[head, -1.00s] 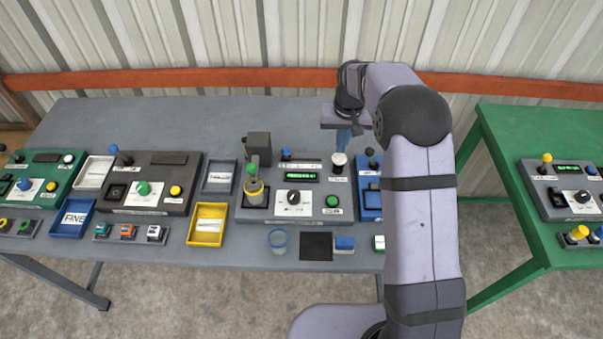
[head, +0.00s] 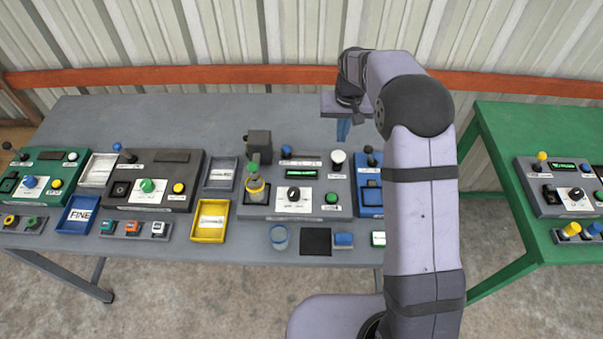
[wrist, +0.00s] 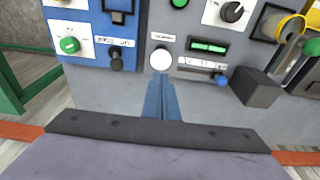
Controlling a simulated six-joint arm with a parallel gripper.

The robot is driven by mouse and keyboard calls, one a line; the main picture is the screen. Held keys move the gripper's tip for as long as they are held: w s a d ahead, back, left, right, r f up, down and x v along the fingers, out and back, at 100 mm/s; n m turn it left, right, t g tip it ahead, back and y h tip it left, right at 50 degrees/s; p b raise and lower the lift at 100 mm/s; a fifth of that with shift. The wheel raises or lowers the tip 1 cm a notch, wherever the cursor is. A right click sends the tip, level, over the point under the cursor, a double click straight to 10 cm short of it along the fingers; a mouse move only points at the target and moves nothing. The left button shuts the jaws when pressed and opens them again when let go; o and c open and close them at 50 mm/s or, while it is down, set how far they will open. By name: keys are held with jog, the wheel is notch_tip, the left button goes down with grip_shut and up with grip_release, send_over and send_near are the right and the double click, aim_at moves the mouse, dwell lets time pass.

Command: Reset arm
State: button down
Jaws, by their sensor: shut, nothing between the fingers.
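My gripper (head: 343,130) is shut and empty, its blue fingers pointing down above the back part of the grey table (head: 200,115). In the wrist view the fingers (wrist: 161,98) lie together just short of a white round knob (wrist: 161,60) on a grey panel. They appear apart from it. The same white knob (head: 338,157) shows in the head view just below the fingertips. The grey panel (head: 318,205) carries a dark dial, a green button and a lit green display.
A blue panel (head: 369,195) is partly hidden behind my arm. Yellow (head: 209,236), blue (head: 78,230) and grey trays stand between panels to the left. A green table (head: 540,135) stands at right. The back of the grey table is clear.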

dwell(0.3)
jog(key=shift+w, duration=0.25)
jog(key=s+f+g, duration=0.1)
jog(key=s+f, duration=0.1)
jog(key=s, duration=0.3)
jog(key=s+d+f+g, duration=0.1)
jog(key=s+f, duration=0.2)
jog(key=s, duration=0.2)
jog(key=s+f+n+g, duration=0.1)
jog(key=s+f, duration=0.1)
jog(key=s, duration=0.3)
jog(key=shift+s+d+f, duration=0.1)
jog(key=shift+d+f, duration=0.1)
jog(key=shift+f, duration=0.2)
jog(key=s+d+r+g+b, duration=0.1)
jog(key=s+d+r, duration=0.1)
jog(key=s, duration=0.7)
jog(key=s+d+r, duration=0.1)
jog(key=s+r, duration=0.1)
jog(key=s, duration=0.8)
jog(key=r, duration=0.1)
jog(key=w+r+t, duration=0.1)
jog(key=w+d+r+m+t+b, duration=0.1)
jog(key=shift+d+r, duration=0.1)
jog(key=shift+r, duration=0.3)
jog(key=shift+s, duration=0.1)
